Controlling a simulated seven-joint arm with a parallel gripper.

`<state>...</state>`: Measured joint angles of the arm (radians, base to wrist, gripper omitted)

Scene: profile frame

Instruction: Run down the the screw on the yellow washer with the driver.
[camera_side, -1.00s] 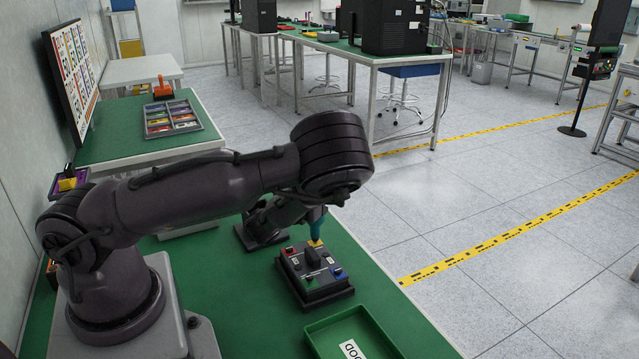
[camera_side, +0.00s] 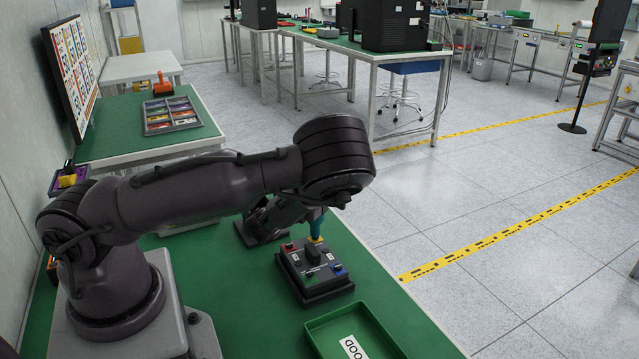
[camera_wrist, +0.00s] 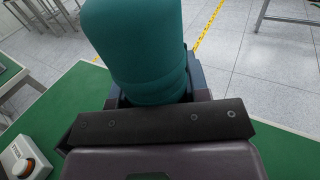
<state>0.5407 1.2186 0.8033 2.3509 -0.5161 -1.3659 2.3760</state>
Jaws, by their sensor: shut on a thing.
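My gripper (camera_wrist: 150,105) is shut on the teal driver (camera_wrist: 140,50), whose thick handle fills the top of the wrist view. In the side view the driver (camera_side: 317,222) stands near upright over the back right corner of the dark fixture block. Its tip is at the yellow washer (camera_side: 316,240); whether it sits in the screw is too small to tell. The screw itself is hidden under the driver. The fixture block (camera_side: 318,290) also carries a red, a green and a blue washer at its other corners. My fingers are mostly hidden behind my arm in the side view.
A green tray (camera_side: 312,325) with a white label lies at the front of the green table (camera_side: 240,310). A dark stand (camera_side: 248,238) is left of the block. A box with an orange button (camera_wrist: 22,160) shows at lower left in the wrist view.

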